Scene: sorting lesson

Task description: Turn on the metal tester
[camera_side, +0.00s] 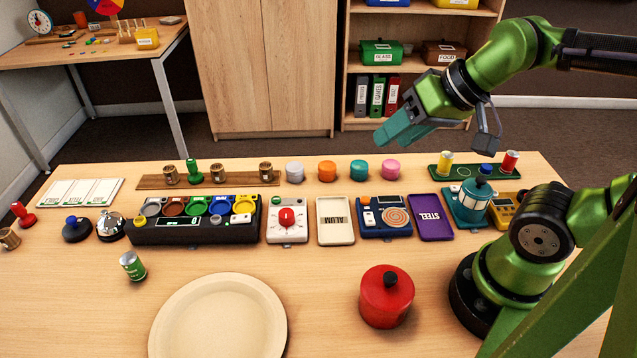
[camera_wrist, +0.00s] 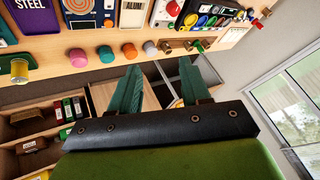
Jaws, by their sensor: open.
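A dark blue device with a copper spiral pad (camera_side: 395,216), which looks like the metal tester, lies on the table between the ALUM tray (camera_side: 336,236) and the STEEL tray (camera_side: 430,230). Its left part has small controls, too small to tell on from off. It also shows at the top edge of the wrist view (camera_wrist: 78,31), partly cut off. My gripper (camera_side: 384,137) is in the air beyond the table's far edge, well apart from the device. In the wrist view its two teal fingers (camera_wrist: 158,77) are spread and empty.
Coloured knobs or pucks (camera_side: 327,171) stand in a row behind the devices. A red lidded pot (camera_side: 386,296) and beige plate (camera_side: 217,330) are in front.

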